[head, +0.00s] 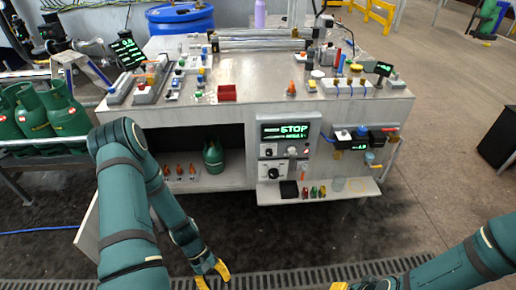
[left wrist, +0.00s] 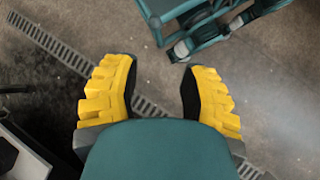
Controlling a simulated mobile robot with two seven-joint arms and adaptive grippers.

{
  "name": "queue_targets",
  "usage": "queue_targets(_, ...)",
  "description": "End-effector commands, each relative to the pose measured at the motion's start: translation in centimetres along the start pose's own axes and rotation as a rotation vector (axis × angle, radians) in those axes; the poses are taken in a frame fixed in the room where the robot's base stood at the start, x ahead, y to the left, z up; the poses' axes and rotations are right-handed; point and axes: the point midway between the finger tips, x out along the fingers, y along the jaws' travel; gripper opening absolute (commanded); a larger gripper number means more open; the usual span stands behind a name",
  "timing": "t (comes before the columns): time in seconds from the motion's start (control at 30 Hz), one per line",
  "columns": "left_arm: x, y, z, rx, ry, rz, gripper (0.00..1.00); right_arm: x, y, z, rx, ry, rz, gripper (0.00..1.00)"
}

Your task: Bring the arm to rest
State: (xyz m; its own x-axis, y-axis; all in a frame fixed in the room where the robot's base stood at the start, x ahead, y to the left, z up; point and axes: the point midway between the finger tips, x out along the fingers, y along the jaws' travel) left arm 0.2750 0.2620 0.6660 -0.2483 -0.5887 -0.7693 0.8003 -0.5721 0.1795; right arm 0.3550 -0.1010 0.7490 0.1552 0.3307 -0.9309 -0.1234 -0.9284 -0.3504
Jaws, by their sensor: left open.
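My left arm (head: 130,190) is teal and hangs down at the left of the head view, in front of the workbench. Its gripper (head: 212,275) has yellow fingers and is low over the floor near the drain grate. In the left wrist view the two yellow fingers (left wrist: 158,85) stand apart with nothing between them; floor shows beyond. My right arm (head: 470,262) comes in from the lower right of the head view. A yellow piece of its gripper (head: 340,286) shows at the bottom edge; the rest is cut off.
A low shelf (head: 320,192) juts out in front. Green gas cylinders (head: 62,108) stand in a rack at left. A drain grate (head: 300,278) crosses the floor; open floor lies right.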

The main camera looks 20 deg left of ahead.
Motion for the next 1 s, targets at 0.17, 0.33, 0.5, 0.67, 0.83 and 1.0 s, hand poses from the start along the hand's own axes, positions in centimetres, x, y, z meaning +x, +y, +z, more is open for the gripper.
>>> queue_targets(0.17,2.2,6.9,1.6,0.329,0.217,-0.099,0.43,1.7,0.6,0.3,-0.003,-0.004,-0.001,0.47)
queue_targets(0.33,3.4,12.4,4.6,0.609,0.39,-0.106,0.43,2.7,1.0,0.6,-0.005,-0.007,-0.001,0.47)
queue_targets(0.5,4.0,15.4,7.2,0.776,0.485,-0.077,0.43,3.2,1.2,0.7,-0.006,-0.009,-0.001,0.47)
queue_targets(0.67,4.0,16.3,8.0,0.822,0.513,-0.062,0.43,3.3,1.2,0.7,-0.006,-0.01,-0.002,0.47)
queue_targets(0.83,4.0,16.3,8.0,0.821,0.513,-0.062,0.43,3.2,1.2,0.7,-0.006,-0.01,-0.002,0.47)
queue_targets(1.0,4.0,16.3,8.0,0.82,0.513,-0.062,0.43,3.2,1.2,0.7,-0.006,-0.01,-0.001,0.47)
